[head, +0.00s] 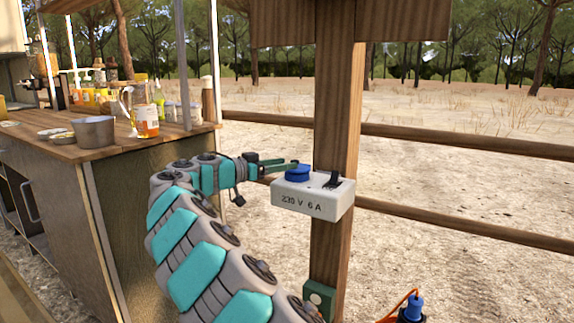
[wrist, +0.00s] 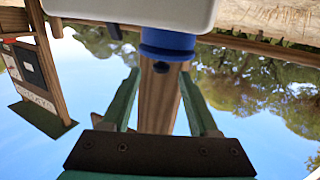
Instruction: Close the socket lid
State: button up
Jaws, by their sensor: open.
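A white socket box (head: 312,197) marked "230 V 6 A" is fixed to a wooden post. A round blue socket part (head: 298,174) stands on its top left, and a black lever (head: 333,180) is to its right. I cannot tell the lid's angle. My gripper (head: 284,165) reaches in from the left, its fingertips at the blue part. In the wrist view, the blue part (wrist: 167,43) and box (wrist: 130,9) are at the top. My gripper (wrist: 160,76) is open, with the blue part just beyond and between its green fingertips; contact is unclear.
The wooden post (head: 336,120) rises behind the box, with a green box (head: 319,297) low on it. A blue plug (head: 413,308) on an orange cable is at the bottom right. A counter (head: 110,152) with jars and a pot stands left. Fence rails (head: 465,144) run right.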

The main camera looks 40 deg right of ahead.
jog(key=shift+r, duration=0.2)
jog(key=c, duration=0.3)
jog(key=shift+s+a+r+n, duration=0.15)
jog(key=shift+s+r+n, duration=0.1)
jog(key=shift+n, duration=0.05)
jog(key=shift+c, duration=0.8)
jog(key=a+r+n+t, duration=0.1)
jog(key=s+a+r+t+y, duration=0.1)
jog(key=r, duration=0.1)
jog(key=s+a+r+n+t+y, duration=0.1)
jog(key=shift+s+r+n, duration=0.25)
jog(key=shift+n, duration=0.05)
grip_shut()
jog(key=s+a+r+n+t+y, duration=0.1)
jog(key=a+r+t, duration=0.1)
jog(key=a+r, duration=0.1)
jog(key=shift+t, duration=0.3)
jog(key=x, duration=1)
jog(key=shift+r, duration=0.15)
notch_tip(320, 180, down, 3)
jog(key=shift+s+a+r+n, duration=0.1)
jog(key=shift+r+n, duration=0.05)
jog(key=shift+n, duration=0.15)
jog(key=shift+f, duration=0.65)
